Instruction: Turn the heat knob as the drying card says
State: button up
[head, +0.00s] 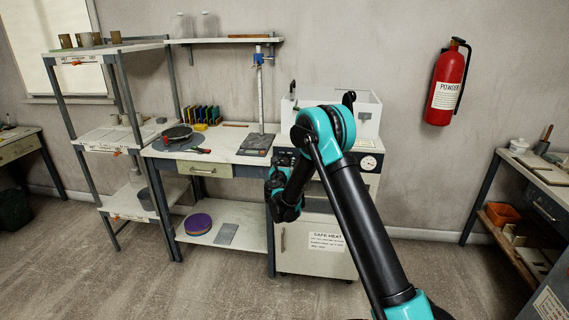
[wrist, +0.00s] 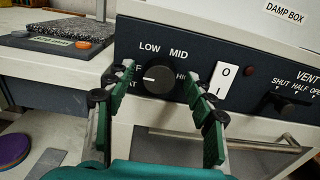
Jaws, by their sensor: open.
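The heat knob (wrist: 159,80) is a round black knob on a dark panel, in the wrist view. Its white pointer mark points left. LOW and MID are printed above it and HI to its right; the labels at its left are partly hidden by a finger. My gripper (wrist: 159,72) is open, with green fingers on either side of the knob; contact cannot be told.
A white rocker switch (wrist: 226,83) sits close to the right finger, with a red lamp (wrist: 249,71) beside it. A vent slider (wrist: 279,104) is farther right.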

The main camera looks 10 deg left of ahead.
jog(key=c, duration=1.1)
jog(key=shift+c, duration=0.2)
jog(key=shift+m, duration=0.3)
jog(key=m, duration=0.5)
jog(key=shift+d, duration=0.15)
jog(key=m, duration=0.6)
jog(key=shift+f, duration=0.15)
jog(key=o, duration=1.1)
jog(key=shift+o, duration=0.2)
